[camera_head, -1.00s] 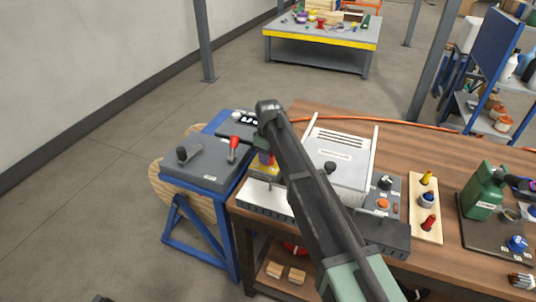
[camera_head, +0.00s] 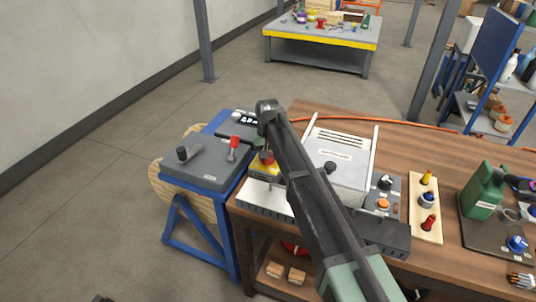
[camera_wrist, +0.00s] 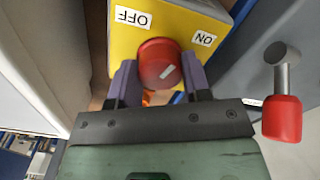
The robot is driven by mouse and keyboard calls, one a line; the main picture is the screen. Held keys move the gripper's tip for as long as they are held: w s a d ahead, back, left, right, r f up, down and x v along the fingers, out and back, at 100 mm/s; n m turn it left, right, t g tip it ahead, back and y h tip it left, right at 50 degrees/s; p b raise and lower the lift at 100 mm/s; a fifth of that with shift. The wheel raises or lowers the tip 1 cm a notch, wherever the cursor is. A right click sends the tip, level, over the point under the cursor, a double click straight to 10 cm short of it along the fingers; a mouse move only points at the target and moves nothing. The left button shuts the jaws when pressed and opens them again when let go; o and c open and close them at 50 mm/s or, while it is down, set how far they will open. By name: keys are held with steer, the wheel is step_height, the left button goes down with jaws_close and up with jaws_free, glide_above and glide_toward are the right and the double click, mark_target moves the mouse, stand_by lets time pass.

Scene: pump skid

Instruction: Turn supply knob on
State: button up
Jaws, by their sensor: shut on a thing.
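The supply knob (camera_wrist: 159,64) is a round red knob with a white line on its face. It sits on a yellow box (camera_wrist: 165,18) with OFF and ON labels, which read upside down in the wrist view. The white line slants toward the upper right, toward the ON label (camera_wrist: 203,39). My gripper (camera_wrist: 158,77) is shut on the knob, with one finger on either side. In the head view the yellow box (camera_head: 262,172) shows beside my arm, partly hidden by it.
A lever with a red grip (camera_wrist: 282,117) stands close on the right in the wrist view; it rises from a grey panel (camera_head: 206,163) in the head view. A grey lidded unit (camera_head: 341,157) stands just right of my arm. A green jug (camera_head: 482,190) is farther right.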

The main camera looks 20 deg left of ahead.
steer(key=m, duration=0.5)
steer(key=shift+m, duration=0.3)
stand_by(0.4)
steer(key=o, duration=0.9)
step_height(320, 180, up, 11)
steer(key=p, duration=1)
steer(key=shift+f+p, duration=0.1)
steer(key=shift+p, duration=0.3)
